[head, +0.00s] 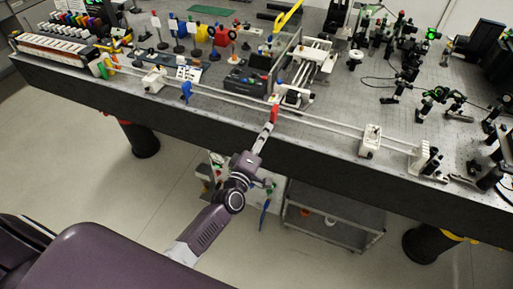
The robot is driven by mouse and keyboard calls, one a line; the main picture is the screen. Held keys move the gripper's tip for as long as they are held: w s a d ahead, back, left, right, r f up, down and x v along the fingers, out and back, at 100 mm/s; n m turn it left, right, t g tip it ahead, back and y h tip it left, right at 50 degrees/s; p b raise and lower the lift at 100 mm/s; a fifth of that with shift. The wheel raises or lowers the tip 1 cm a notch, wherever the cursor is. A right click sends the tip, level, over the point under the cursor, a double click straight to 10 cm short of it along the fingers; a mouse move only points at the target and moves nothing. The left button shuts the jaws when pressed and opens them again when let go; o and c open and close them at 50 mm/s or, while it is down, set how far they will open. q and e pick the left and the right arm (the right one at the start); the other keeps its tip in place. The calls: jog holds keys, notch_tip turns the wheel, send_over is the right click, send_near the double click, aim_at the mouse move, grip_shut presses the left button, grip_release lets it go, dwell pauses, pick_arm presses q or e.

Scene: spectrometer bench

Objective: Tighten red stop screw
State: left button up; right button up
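A small upright red piece (275,114), which looks like the red stop screw, stands at the front edge of the bench by the long white rails. My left gripper (269,126) reaches up from below, with its tips right at the red piece. At this size I cannot tell whether the fingers are closed on it or only beside it. The gripper may hide the lower part of the red piece. My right gripper is not in view.
The optical bench (330,165) spans the view. White rails run along its front, with a white block (370,141) to the right and a blue piece (186,92) to the left. Many optics crowd the back right. A grey cart (335,215) stands under the bench.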

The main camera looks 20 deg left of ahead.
pick_arm(q)
jog(key=s, duration=0.9)
jog(key=shift+a, duration=0.15)
jog(key=s+f+m+g+b, duration=0.1)
jog(key=s+f+m+g, duration=0.35)
jog(key=f, duration=0.75)
jog(key=s+d+f+m+g+h+b, duration=0.1)
jog(key=s+f+m+g, duration=0.1)
jog(key=s+f, duration=0.75)
jog(key=s+f+m+g+b, duration=0.1)
jog(key=s+f+m+g, duration=0.2)
jog(key=f, duration=1.2)
jog(key=s+a+f+m+g, duration=0.1)
jog(key=s+f, duration=0.4)
jog(key=s, duration=0.5)
jog(key=s+a+f+m+g+y, duration=0.1)
jog(key=s+f+m+g, duration=0.3)
jog(key=s, duration=0.5)
jog(key=s+a+f+m+g+b, duration=0.1)
jog(key=s+a+f+m+g, duration=0.1)
jog(key=s+f, duration=0.4)
jog(key=s, duration=0.4)
jog(key=shift+s+f+y, duration=0.3)
jog(key=shift+w+g, duration=0.1)
jog(key=shift+g, duration=0.15)
